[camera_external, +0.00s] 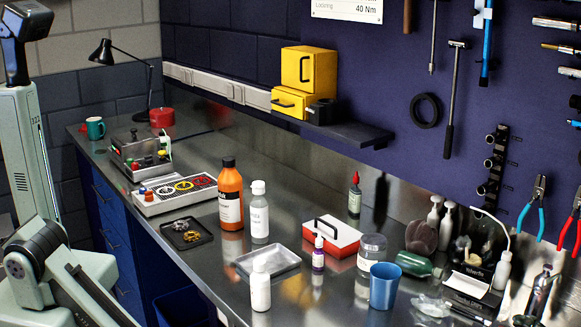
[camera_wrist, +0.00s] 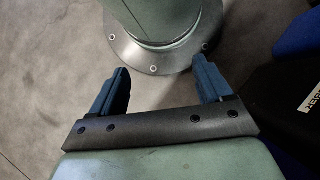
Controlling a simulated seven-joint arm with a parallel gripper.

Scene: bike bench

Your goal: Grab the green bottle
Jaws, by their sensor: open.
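A green bottle (camera_external: 413,264) lies on its side on the steel bench, right of the clear jar and behind the blue cup in the external view. A small dark green bottle (camera_external: 354,197) with a red tip stands upright near the back wall, behind the red and white box. My gripper (camera_wrist: 161,68) is open and empty in the wrist view, its two blue fingers wide apart above the floor and my own base. No bottle shows in the wrist view. In the external view my arm is at the left edge, well away from both green bottles, and the fingers are not visible.
An orange bottle (camera_external: 231,194), a grey-white bottle (camera_external: 259,212), a white bottle (camera_external: 260,285), a small purple bottle (camera_external: 318,254), a metal tray (camera_external: 267,262), a clear jar (camera_external: 371,252) and a blue cup (camera_external: 384,286) crowd the bench. A dark shelf (camera_external: 345,133) juts out above.

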